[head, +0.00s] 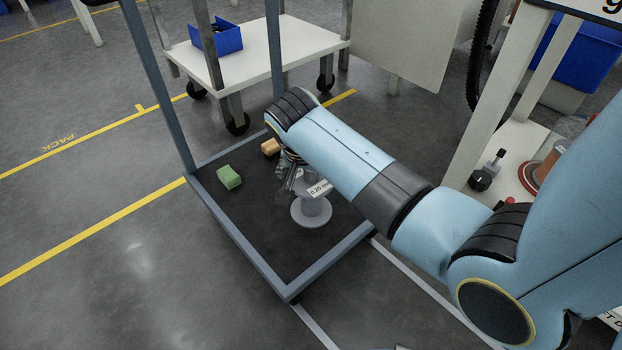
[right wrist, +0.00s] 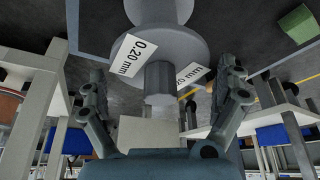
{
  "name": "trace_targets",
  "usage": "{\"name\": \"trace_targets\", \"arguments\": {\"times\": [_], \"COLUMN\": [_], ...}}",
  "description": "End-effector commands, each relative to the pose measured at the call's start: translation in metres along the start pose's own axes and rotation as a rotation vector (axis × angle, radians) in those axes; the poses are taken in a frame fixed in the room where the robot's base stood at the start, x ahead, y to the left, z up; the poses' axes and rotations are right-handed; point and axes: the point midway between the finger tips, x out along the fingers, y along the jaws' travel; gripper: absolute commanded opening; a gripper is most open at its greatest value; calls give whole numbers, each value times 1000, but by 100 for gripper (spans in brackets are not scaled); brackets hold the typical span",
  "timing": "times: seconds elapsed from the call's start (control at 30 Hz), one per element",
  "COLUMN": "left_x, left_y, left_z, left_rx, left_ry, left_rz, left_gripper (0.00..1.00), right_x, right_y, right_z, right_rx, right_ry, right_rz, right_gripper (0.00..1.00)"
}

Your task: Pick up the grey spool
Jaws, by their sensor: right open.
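The grey spool (head: 311,212) stands upright on the dark platform (head: 262,228), with a white label reading 0.20 mm. In the right wrist view the spool (right wrist: 180,45) fills the top middle, with two white labels on its flange and a narrower grey stub toward the camera. My right gripper (head: 286,185) is at the spool's upper left in the head view, partly hidden by my arm. In the right wrist view its two fingers (right wrist: 163,85) are spread, with the stub showing between them. They hold nothing. My left gripper is in neither view.
A green block (head: 228,177) and an orange block (head: 270,147) lie on the platform. Blue-grey rails and posts (head: 160,80) frame it. A white cart (head: 270,50) with a blue bin (head: 222,40) stands behind. A white shelf (head: 515,160) is at right.

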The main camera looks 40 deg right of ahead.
Motion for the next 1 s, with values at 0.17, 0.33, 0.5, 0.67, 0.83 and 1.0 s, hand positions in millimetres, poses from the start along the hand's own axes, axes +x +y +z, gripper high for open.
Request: {"name": "trace_targets", "arguments": {"times": [0.17,0.33,0.5,0.67,0.83,1.0], "left_x": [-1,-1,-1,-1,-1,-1], "left_y": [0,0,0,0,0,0], "left_z": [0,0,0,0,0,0], "left_rx": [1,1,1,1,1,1], "left_ry": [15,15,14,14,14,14], "left_rz": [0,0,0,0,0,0], "left_gripper": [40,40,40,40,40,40], "right_x": [1,1,1,1,1,1], "right_y": [0,0,0,0,0,0], "right_z": [-1,-1,0,0,0,0], "right_rx": [0,0,0,0,0,0], "right_ry": [1,1,0,0,0,0], "right_rz": [-1,-1,0,0,1,0], "right_gripper": [100,93,71,50,29,29]}}
